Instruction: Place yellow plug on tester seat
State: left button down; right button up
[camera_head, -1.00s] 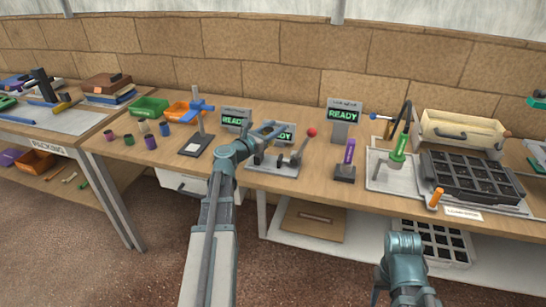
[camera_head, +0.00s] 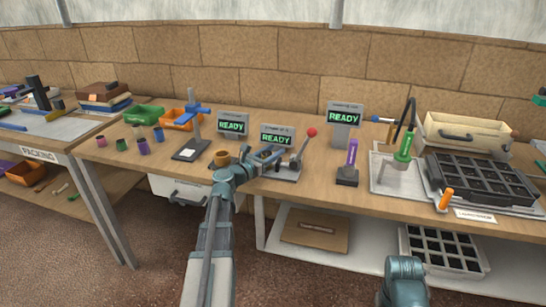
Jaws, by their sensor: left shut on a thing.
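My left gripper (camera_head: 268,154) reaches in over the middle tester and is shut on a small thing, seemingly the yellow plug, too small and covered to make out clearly. The tester (camera_head: 287,172) has a grey base, a lever with a red knob (camera_head: 312,132) and a display (camera_head: 277,138) reading READY. The fingers are just below and in front of this display. Its seat is hidden by my gripper, so I cannot tell whether the plug touches it. My right arm shows at the bottom right, with its fingers out of view.
A mustard round thing (camera_head: 222,158) shows beside my left wrist. Several coloured plugs (camera_head: 143,147) stand on the left of the bench. A blue-topped stand (camera_head: 190,152) is left of the tester. A purple-topped post (camera_head: 351,155) and a black tray (camera_head: 480,178) are to the right.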

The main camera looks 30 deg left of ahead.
pick_arm(q)
jog(key=shift+f, duration=0.1)
jog(key=shift+c, duration=1.8)
grip_release()
jog(key=shift+r, duration=0.3)
jog(key=s, duration=0.4)
jog(key=s+a, duration=0.1)
jog(key=s, duration=0.3)
jog(key=s+a, duration=0.1)
jog(key=s, duration=0.3)
jog(key=shift+f, duration=0.1)
